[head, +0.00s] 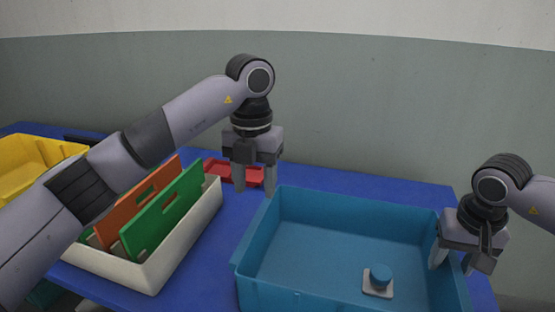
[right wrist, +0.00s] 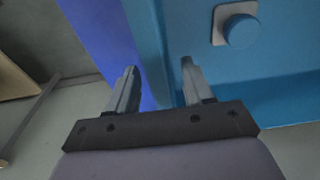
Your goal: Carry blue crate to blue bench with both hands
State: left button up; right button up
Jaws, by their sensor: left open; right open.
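The blue crate (head: 300,297) is an open, shallow box on the blue bench top (head: 225,262), at the lower right of the head view. A small grey plate with a blue knob (head: 379,279) lies inside it. My left gripper (head: 255,190) is open, fingers down, by the crate's back left corner; I cannot tell whether it touches the rim. My right gripper (head: 451,266) is open at the crate's right wall, with one finger on the inner side and one on the outer. The right wrist view shows this gripper (right wrist: 158,75) with the crate wall (right wrist: 145,30) between its fingers.
A cream bin (head: 185,243) with green (head: 165,210) and orange (head: 135,210) panels stands left of the crate. A red tray (head: 222,170) lies behind my left gripper. A yellow bin (head: 35,155) is at far left. A grey wall (head: 370,120) stands behind.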

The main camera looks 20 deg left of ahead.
jog(key=shift+r, duration=0.1)
pick_arm(q)
notch_tip(320, 180, up, 2)
pick_arm(e)
notch_tip(320, 180, up, 12)
jog(key=s, duration=0.1)
jog(key=shift+s, duration=0.25)
pick_arm(q)
jog(key=shift+s, duration=0.1)
pick_arm(e)
jog(key=shift+s+f, duration=0.1)
jog(key=shift+f, duration=0.1)
dwell(0.3)
